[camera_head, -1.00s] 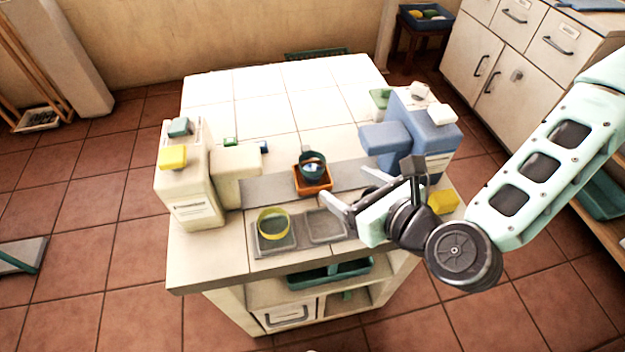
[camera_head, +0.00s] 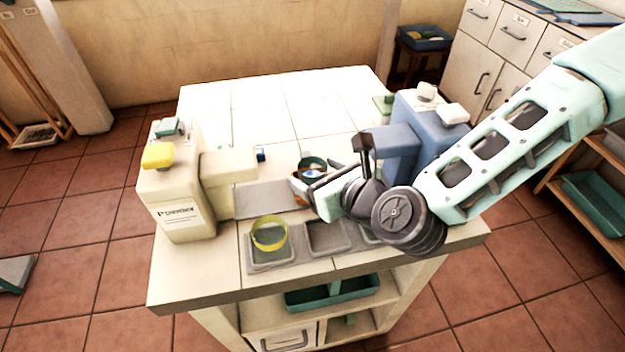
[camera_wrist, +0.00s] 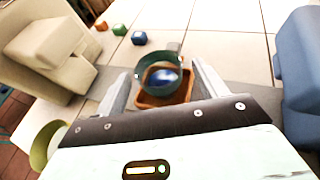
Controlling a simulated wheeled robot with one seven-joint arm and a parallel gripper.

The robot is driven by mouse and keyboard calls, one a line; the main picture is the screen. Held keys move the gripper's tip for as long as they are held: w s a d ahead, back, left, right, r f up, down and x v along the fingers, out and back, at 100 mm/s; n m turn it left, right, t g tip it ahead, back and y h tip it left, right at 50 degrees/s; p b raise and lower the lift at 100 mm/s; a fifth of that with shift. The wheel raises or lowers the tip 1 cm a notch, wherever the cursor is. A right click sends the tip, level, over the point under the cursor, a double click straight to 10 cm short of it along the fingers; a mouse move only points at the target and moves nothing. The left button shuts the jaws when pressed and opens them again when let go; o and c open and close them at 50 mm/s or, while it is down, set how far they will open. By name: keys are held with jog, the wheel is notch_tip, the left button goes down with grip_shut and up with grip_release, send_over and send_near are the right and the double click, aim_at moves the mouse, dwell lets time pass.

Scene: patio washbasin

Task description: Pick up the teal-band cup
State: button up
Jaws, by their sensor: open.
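The teal-band cup (camera_head: 312,163) stands on the counter, with its lower part hidden behind my gripper in the head view. In the wrist view the cup (camera_wrist: 141,72) shows a dark teal rim and something blue inside. It stands over a small orange-brown tray (camera_wrist: 180,95). My gripper (camera_wrist: 158,85) is open, with one finger to each side of the cup; I cannot tell whether either touches it. In the head view my gripper (camera_head: 307,184) reaches the cup from the right front.
A yellow-rimmed cup (camera_head: 270,247) sits in the left grey recess near the front edge. A cream powder dispenser (camera_head: 178,205) stands left, a blue dispenser (camera_head: 425,125) right. Small coloured blocks (camera_wrist: 119,29) lie behind the cup. The tiled counter behind (camera_head: 290,95) is mostly clear.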

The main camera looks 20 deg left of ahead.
jog(key=shift+x, duration=1.05)
jog(key=c, duration=1.1)
jog(key=shift+r, duration=0.1)
